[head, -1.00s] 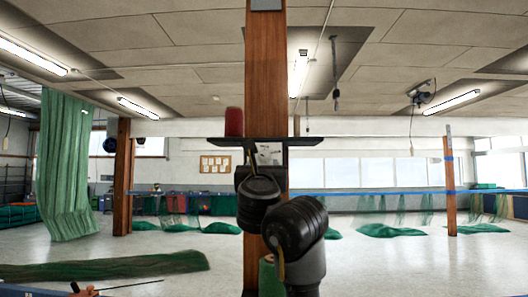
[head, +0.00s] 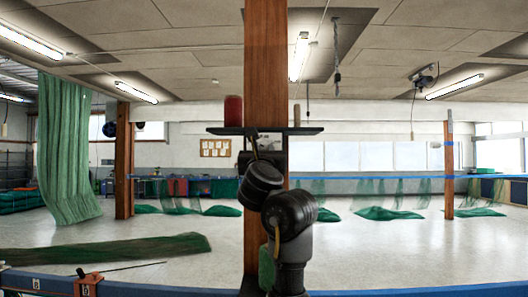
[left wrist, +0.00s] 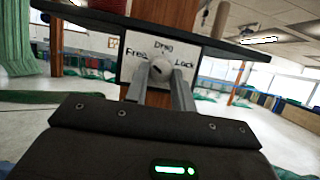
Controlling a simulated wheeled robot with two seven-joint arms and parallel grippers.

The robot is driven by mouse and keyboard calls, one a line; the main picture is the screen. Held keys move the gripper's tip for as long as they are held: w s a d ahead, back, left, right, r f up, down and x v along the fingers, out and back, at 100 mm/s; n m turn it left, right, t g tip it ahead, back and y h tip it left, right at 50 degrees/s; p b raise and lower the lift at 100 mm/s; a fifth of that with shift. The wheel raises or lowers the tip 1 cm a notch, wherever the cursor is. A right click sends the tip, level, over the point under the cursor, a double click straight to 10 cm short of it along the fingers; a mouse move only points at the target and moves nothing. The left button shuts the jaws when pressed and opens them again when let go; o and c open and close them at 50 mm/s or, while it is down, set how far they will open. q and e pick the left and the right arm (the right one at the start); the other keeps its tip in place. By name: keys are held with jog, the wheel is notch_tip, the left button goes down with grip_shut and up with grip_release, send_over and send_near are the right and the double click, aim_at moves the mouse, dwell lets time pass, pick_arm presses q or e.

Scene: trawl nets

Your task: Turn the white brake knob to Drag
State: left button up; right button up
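The white brake knob (left wrist: 160,69) sits on a white plate (left wrist: 130,70) marked Free at left, Drag at top and Lock at right. A dark mark shows on the knob's face; its exact direction is hard to read. My left gripper (left wrist: 161,80) has its two grey fingers at either side of the knob, with tips at or very near its edges. I cannot tell whether they press on it. In the head view my left arm's dark wrist covers the knob and the left gripper, in front of the wooden post (head: 267,60). My right gripper is not in view.
A dark shelf (head: 225,131) juts from the post just above the plate, with a red spool (head: 233,110) on it. A blue edge (head: 150,290) runs along the bottom. Green nets (head: 68,150) hang or lie around the room.

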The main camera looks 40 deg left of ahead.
pick_arm(q)
jog(key=shift+c, duration=0.8)
jog(key=shift+s+a+r+m+t+h+b, duration=0.1)
jog(key=shift+m+t+h+b, duration=0.15)
jog(key=shift+m+h+b, duration=1.75)
jog(key=shift+s+a+r+m+t+h+b, duration=0.15)
jog(key=shift+m+h+b, duration=0.35)
jog(key=shift+m, duration=2.9)
jog(key=shift+s+a+f+m+t+h+b, duration=0.1)
jog(key=shift+m+t+h+b, duration=0.2)
jog(key=shift+m+h+b, duration=1.7)
jog(key=shift+r+m+y+p, duration=0.1)
jog(key=shift+m+y+p, duration=0.45)
jog(key=shift+m+y, duration=0.25)
jog(key=o, duration=1)
jog(key=shift+w, duration=0.1)
